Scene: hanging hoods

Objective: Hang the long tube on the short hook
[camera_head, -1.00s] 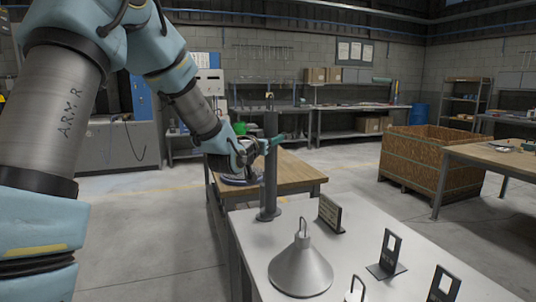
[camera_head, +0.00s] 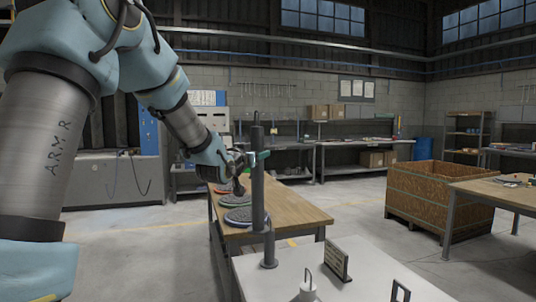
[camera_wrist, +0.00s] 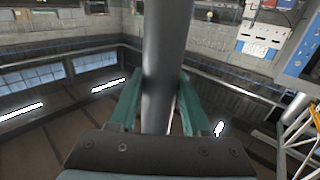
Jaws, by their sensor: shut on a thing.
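The long tube (camera_head: 257,195) is dark grey and hangs roughly upright, with a small loop at its top. My gripper (camera_head: 256,157) is shut on its upper part, with teal fingers on both sides. In the wrist view, the tube (camera_wrist: 160,70) runs between the two teal fingers (camera_wrist: 155,105) of my gripper. In the head view, the tube's lower end overlaps a short tube (camera_head: 269,245) with a wide round foot on the white table; I cannot tell the gap between them. I cannot make out a short hook in either view.
The white table (camera_head: 375,280) also holds a label stand (camera_head: 337,260) and a white piece with a wire loop (camera_head: 307,291). Behind it, a wooden bench (camera_head: 295,207) carries several round discs (camera_head: 245,216). A wooden crate (camera_head: 430,195) stands right. Floor between is clear.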

